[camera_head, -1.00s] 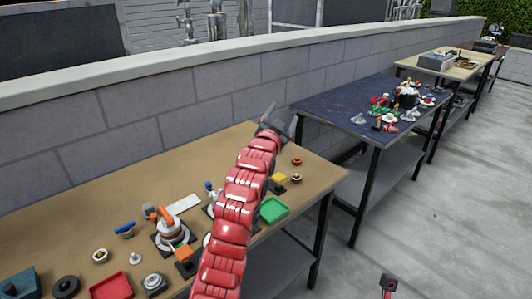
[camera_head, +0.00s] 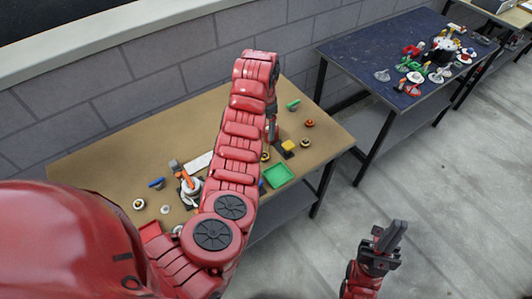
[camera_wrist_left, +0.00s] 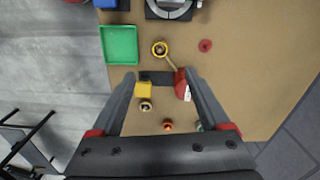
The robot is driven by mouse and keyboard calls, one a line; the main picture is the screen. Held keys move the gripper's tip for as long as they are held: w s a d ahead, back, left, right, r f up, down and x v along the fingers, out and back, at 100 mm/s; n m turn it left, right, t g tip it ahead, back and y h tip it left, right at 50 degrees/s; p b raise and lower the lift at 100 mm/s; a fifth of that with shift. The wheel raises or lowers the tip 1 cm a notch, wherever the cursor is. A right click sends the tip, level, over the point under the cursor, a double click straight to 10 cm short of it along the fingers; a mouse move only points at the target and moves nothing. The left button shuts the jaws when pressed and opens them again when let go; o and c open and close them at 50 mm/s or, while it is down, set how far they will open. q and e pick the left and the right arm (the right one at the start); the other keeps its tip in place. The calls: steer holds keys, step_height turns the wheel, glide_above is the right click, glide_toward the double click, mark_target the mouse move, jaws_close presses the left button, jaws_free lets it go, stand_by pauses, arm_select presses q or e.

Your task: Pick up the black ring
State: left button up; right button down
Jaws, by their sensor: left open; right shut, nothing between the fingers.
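I cannot make out the black ring for certain in the views now. My left gripper (camera_wrist_left: 158,74) is open and empty, above the tabletop, pointing down. Between and below its fingers are a yellow block (camera_wrist_left: 143,90) at a black plate, a red object (camera_wrist_left: 181,86) by the right finger, a small dark-and-pale ring-like piece (camera_wrist_left: 146,105) and an orange-red round piece (camera_wrist_left: 167,125). My right gripper (camera_head: 392,234) is shut and empty, off the table at the lower right of the head view.
The brown table (camera_head: 115,160) carries a green tray (camera_head: 277,176), an orange-and-white model arm (camera_head: 186,182) and small parts. A block wall (camera_head: 160,60) runs behind it. A blue-topped table (camera_head: 365,55) stands to the right. Grey floor is open at the right.

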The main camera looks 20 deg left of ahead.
arm_select(q)
steer(key=b, duration=0.2)
glide_above(265, 155)
step_height(265, 155, down, 7)
steer(key=shift+a+f, duration=0.1)
steer(key=shift+a, duration=0.05)
steer(key=shift+f+p, duration=0.55)
steer(key=shift+f, duration=0.1)
steer(key=shift+f+p, duration=1)
steer(key=shift+f, duration=1.9)
jaws_close()
